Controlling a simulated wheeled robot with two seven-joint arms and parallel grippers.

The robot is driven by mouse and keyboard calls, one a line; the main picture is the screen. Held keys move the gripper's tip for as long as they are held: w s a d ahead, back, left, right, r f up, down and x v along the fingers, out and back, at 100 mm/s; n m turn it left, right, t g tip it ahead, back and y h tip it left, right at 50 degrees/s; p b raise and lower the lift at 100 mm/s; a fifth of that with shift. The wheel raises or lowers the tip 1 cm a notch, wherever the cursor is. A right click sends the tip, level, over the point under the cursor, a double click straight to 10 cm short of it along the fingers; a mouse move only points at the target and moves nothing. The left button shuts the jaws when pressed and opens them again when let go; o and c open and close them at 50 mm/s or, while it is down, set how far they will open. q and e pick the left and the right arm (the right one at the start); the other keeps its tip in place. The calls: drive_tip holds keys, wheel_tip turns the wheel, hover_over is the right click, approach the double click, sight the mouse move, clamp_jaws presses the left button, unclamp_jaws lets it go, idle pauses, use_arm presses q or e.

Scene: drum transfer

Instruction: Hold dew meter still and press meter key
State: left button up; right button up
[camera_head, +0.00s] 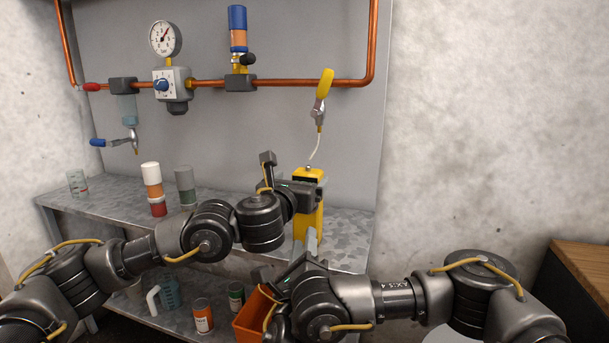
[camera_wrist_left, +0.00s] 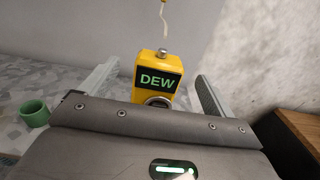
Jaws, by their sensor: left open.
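The dew meter (camera_head: 307,227) is an upright yellow box on the metal shelf, partly hidden by my left gripper. In the left wrist view the dew meter (camera_wrist_left: 157,65) shows a green DEW label, a round silver part below it and a small silver key (camera_wrist_left: 162,50) on top. The key (camera_head: 308,167) also shows in the head view. My left gripper (camera_head: 287,174) is open at the meter; in its wrist view the fingers (camera_wrist_left: 157,80) stand to either side with gaps. My right gripper (camera_head: 298,259) is below, in front of the shelf edge; its jaws are unclear.
A hose with a yellow-handled valve (camera_head: 323,95) hangs above the meter. A red-and-white cylinder (camera_head: 153,190) and a grey-green one (camera_head: 186,186) stand left on the shelf (camera_head: 345,225). An orange bin (camera_head: 250,318) is below. A green cup (camera_wrist_left: 34,113) is left in the wrist view.

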sight(311, 169)
use_arm(q)
drive_tip(key=x, duration=0.8)
drive_tip(key=shift+c, duration=0.4)
drive_tip(key=c, duration=1.2)
drive_tip(key=shift+c, duration=0.3)
use_arm(e)
clamp_jaws()
